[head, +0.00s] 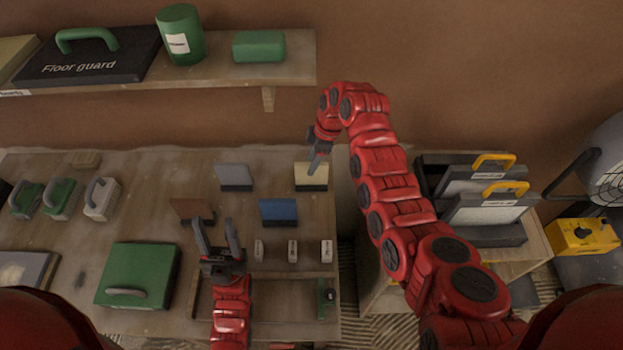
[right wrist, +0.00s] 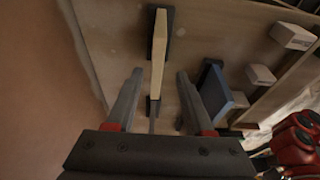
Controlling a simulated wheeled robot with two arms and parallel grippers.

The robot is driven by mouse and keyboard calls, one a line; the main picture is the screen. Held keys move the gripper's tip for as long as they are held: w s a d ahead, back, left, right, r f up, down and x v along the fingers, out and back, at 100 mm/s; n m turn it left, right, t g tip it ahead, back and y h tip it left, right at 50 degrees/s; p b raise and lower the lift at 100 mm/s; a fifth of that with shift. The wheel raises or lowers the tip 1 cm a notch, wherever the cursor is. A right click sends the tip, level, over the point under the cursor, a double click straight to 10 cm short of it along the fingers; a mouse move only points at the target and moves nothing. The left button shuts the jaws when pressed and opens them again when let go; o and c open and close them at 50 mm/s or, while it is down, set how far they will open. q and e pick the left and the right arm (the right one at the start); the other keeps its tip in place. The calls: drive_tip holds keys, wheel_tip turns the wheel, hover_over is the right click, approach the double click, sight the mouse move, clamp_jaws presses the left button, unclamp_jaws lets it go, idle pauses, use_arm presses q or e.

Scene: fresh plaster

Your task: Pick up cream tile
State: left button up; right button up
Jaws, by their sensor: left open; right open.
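The cream tile (head: 312,174) stands upright in a dark holder near the right end of the bench. My right gripper (head: 316,157) is open above it, and in the head view its fingers overlap the tile's top edge. In the right wrist view the cream tile (right wrist: 159,52) shows edge-on ahead of the open fingers (right wrist: 158,100), lined up with the gap between them. I cannot tell whether it is between the fingertips. My left gripper (head: 217,240) is open and empty over the front of the bench, left of the blue tile.
A blue tile (head: 279,211), a grey tile (head: 234,176) and a brown tile (head: 190,209) stand close by. Small labelled blocks (head: 292,251) line the front. A green case (head: 138,275) lies at left. A shelf (head: 222,72) hangs behind. A rack (head: 487,195) stands at right.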

drive_tip(key=shift+w+a+f, duration=0.1)
drive_tip(key=shift+f, duration=0.5)
hover_over(309, 183)
drive_tip(key=f, duration=0.4)
drive_tip(key=shift+w+f+b, duration=0.1)
drive_tip(key=shift+w+b, duration=0.15)
drive_tip(key=shift+b, duration=0.1)
drive_tip(key=shift+w, duration=0.1)
drive_tip(key=shift+f+b, duration=0.25)
drive_tip(key=shift+b, duration=0.25)
clamp_jaws()
idle(1.1)
